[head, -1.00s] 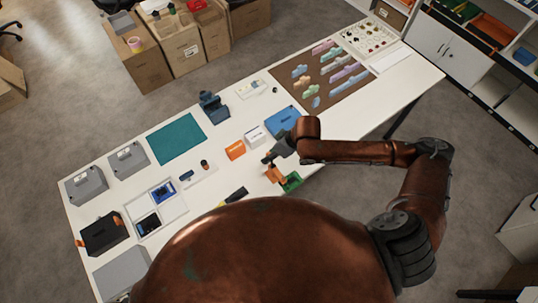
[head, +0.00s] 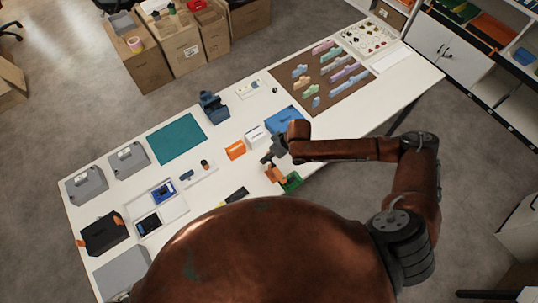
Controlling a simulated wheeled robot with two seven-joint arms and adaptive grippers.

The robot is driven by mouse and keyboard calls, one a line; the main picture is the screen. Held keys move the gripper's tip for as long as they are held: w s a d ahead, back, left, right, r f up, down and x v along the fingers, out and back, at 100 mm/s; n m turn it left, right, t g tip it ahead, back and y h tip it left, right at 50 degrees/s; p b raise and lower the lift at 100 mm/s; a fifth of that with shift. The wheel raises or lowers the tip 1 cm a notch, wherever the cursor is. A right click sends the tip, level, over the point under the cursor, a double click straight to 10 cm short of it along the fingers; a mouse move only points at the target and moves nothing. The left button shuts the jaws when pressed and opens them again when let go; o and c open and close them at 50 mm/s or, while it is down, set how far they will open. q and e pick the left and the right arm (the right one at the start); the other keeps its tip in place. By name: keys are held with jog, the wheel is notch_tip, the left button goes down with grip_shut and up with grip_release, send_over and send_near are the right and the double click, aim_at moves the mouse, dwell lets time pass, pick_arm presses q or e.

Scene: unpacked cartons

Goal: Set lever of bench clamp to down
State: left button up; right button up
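A small green and orange device, which looks like the bench clamp, sits at the table's front edge. Its green part (head: 292,181) is low and its orange part (head: 275,174) stands up beside it at the left. My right gripper (head: 267,160) is just above and behind the orange part, close to it. I cannot tell if they touch, or whether the dark fingers are open or shut. My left gripper is not in view.
A white box (head: 255,135), an orange box (head: 235,149) and a blue case (head: 283,120) stand close behind the gripper. A dark blue vise-like device (head: 213,107) is at the back edge. A teal mat (head: 177,139) lies left.

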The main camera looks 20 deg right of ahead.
jog(key=shift+c, duration=0.2)
grip_shut()
dwell(0.5)
